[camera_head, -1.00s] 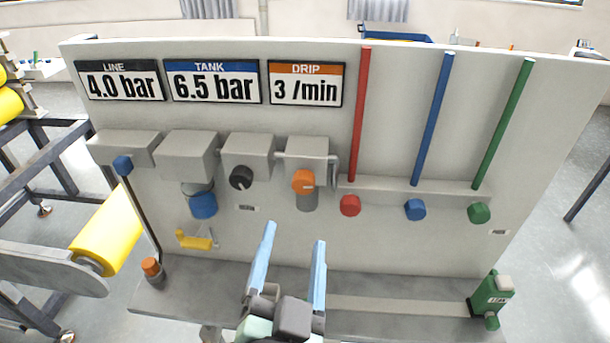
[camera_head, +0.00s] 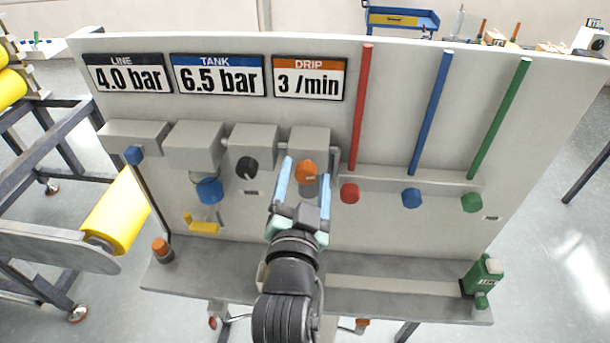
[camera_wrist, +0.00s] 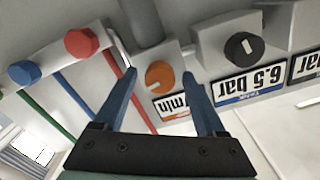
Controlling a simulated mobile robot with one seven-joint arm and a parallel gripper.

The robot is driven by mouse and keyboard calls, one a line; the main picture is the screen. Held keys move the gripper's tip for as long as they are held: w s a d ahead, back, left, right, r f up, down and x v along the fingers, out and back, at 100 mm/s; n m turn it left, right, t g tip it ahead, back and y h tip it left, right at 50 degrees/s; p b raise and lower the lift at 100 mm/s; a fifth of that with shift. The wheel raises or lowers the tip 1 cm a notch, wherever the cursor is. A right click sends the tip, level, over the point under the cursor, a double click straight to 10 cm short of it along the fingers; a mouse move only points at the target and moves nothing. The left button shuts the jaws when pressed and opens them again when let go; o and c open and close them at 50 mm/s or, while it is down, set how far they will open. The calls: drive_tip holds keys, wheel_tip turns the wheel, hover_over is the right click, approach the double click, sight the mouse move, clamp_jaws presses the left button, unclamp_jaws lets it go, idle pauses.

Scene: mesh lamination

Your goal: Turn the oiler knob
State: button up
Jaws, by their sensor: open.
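The orange oiler knob (camera_head: 305,172) sits on the front of a grey block, below the DRIP sign reading 3 /min. It also shows in the wrist view (camera_wrist: 159,75), round with a pale mark. My gripper (camera_head: 305,168) is open, its two blue fingers pointing at the panel on either side of the knob in the head view. In the wrist view the open fingers (camera_wrist: 160,78) also flank the knob, with gaps on both sides. Nothing is held. I cannot tell how far the fingertips are from the block.
A black knob (camera_head: 247,167) is to the left, a red knob (camera_head: 349,193) close on the right, with blue (camera_head: 411,198) and green (camera_head: 472,202) knobs beyond. A yellow handle (camera_head: 203,225) is lower left.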

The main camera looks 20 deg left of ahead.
clamp_jaws()
drive_tip(key=shift+n+p, duration=0.35)
drive_tip(key=shift+n, duration=2.35)
unclamp_jaws()
drive_tip(key=shift+s, duration=0.1)
drive_tip(key=b+v, duration=0.4)
drive_tip(key=v, duration=0.8)
drive_tip(key=shift+s+b, duration=0.3)
drive_tip(key=shift+s, duration=0.1)
